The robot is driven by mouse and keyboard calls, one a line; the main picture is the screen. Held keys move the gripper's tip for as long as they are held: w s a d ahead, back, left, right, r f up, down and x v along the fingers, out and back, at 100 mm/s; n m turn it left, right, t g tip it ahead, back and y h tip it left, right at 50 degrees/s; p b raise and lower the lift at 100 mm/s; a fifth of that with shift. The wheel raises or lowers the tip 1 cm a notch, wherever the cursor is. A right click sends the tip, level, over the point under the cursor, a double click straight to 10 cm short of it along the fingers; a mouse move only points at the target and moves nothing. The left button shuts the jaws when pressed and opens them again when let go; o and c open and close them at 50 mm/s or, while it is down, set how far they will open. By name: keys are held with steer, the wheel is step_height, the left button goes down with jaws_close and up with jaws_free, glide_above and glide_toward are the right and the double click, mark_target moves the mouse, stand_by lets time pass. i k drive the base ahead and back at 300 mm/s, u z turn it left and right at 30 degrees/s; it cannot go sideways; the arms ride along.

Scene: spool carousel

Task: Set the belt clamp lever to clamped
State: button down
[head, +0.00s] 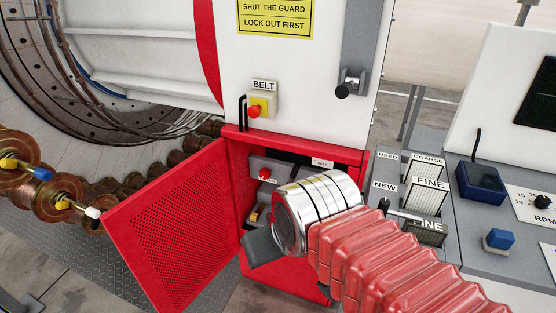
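The red cabinet (235,131) below the white panel stands open, its perforated red door (170,225) swung out to the left. Inside is a grey unit with a red knob (265,174) and a small white label reading BELT (322,163). A yellow-brass part (254,213) shows lower inside. I cannot tell which part is the belt clamp lever or its setting; my wrist covers much of the opening. My gripper (262,248) is at the cabinet mouth, right of the door. Only a dark grey piece of it shows past the silver wrist, and its fingertips cannot be made out.
Above the cabinet, a yellow box with a red button (255,110) sits under another BELT label (264,86). A grey latch bar (358,50) hangs to its right. A console with filter slots (428,195) and a blue box (481,182) stands right. Copper spools (60,200) fill the left.

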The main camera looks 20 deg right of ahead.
mark_target(297, 166)
steer(key=u, duration=0.05)
steer(key=i, duration=0.85)
steer(key=u, duration=1.6)
